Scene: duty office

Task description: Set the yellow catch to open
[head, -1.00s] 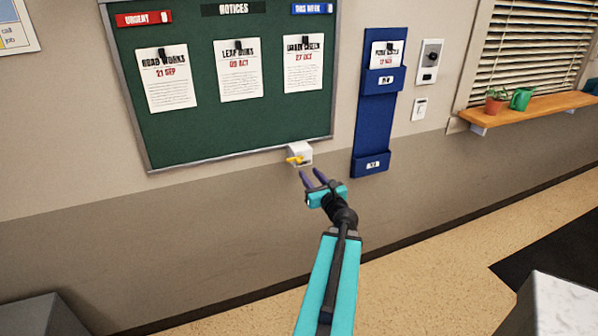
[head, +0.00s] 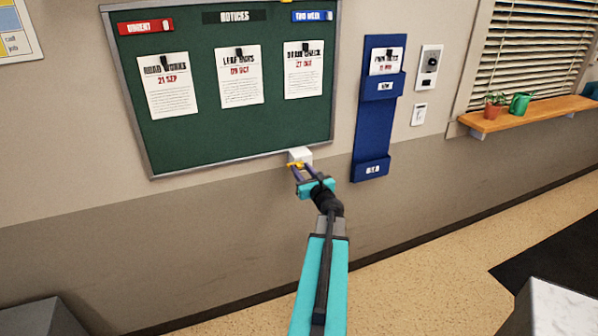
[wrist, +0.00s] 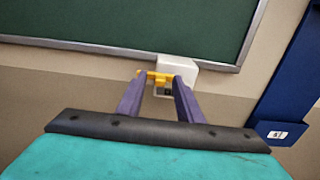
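The yellow catch (head: 295,164) is on a small white box (head: 301,154) on the wall, just under the bottom frame of the green notice board. My gripper (head: 299,169) is right at the catch, its two purple fingers apart. In the wrist view the yellow catch (wrist: 154,75) spans the space at the fingertips of my gripper (wrist: 160,80), in front of the white box (wrist: 181,68). The fingers hide part of the catch, and I cannot tell whether they touch it. A small dark patch shows on the box below the catch.
The green notice board (head: 200,130) with pinned papers is directly above. A blue wall rack (head: 371,130) hangs to the right, and also shows in the wrist view (wrist: 290,90). A wooden shelf (head: 530,113) with pots is farther right. The wall below the box is bare.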

